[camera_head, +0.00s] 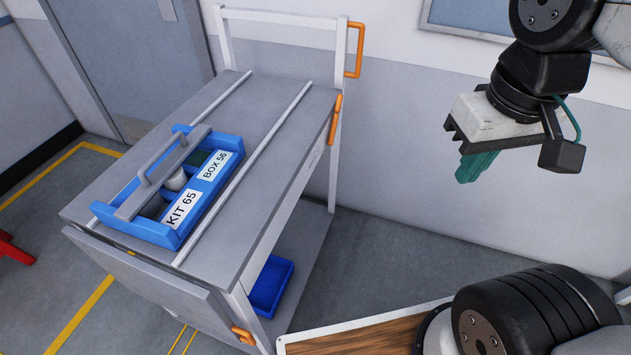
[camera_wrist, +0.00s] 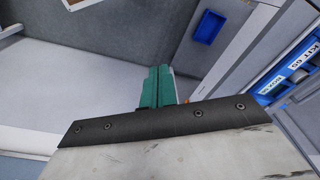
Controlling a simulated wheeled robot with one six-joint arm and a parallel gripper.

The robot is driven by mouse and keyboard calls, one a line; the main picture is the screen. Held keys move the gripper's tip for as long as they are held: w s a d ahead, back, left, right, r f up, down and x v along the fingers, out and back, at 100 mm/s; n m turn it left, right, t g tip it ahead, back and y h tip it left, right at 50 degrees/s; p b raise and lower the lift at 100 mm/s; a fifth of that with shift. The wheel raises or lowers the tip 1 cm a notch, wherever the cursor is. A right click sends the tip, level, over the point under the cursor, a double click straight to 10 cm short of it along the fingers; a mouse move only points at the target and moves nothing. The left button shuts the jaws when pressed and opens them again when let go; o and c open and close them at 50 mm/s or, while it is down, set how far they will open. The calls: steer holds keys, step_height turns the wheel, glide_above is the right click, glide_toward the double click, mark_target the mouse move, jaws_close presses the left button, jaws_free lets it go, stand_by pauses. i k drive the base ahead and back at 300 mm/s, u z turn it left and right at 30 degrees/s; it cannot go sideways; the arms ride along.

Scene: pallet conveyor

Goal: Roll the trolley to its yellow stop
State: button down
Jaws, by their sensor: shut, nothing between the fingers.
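The grey trolley (camera_head: 262,112) stands in the middle-left of the head view, with a push frame at its back and orange handles (camera_head: 334,119) on its right side. A blue tote (camera_head: 178,226) with a grey handle sits on its top, labelled KIT 65 and BOX 56. My gripper (camera_head: 476,166) has green fingers and is shut and empty, to the right of the trolley and apart from it. In the wrist view the fingers (camera_wrist: 158,88) are together, with the tote (camera_wrist: 292,72) at the right edge. Yellow floor lines show, but I cannot pick out a yellow stop.
A blue bin (camera_head: 270,286) sits on the trolley's lower shelf. A wood-topped surface (camera_head: 365,338) is at the bottom, a red object (camera_head: 14,250) at the left edge. A grey door (camera_head: 135,55) and wall stand behind. Floor right of the trolley is clear.

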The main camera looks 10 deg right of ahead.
mark_target(283, 125)
steer(key=z, duration=0.65)
steer(key=i, duration=1.15)
steer(key=u, duration=0.35)
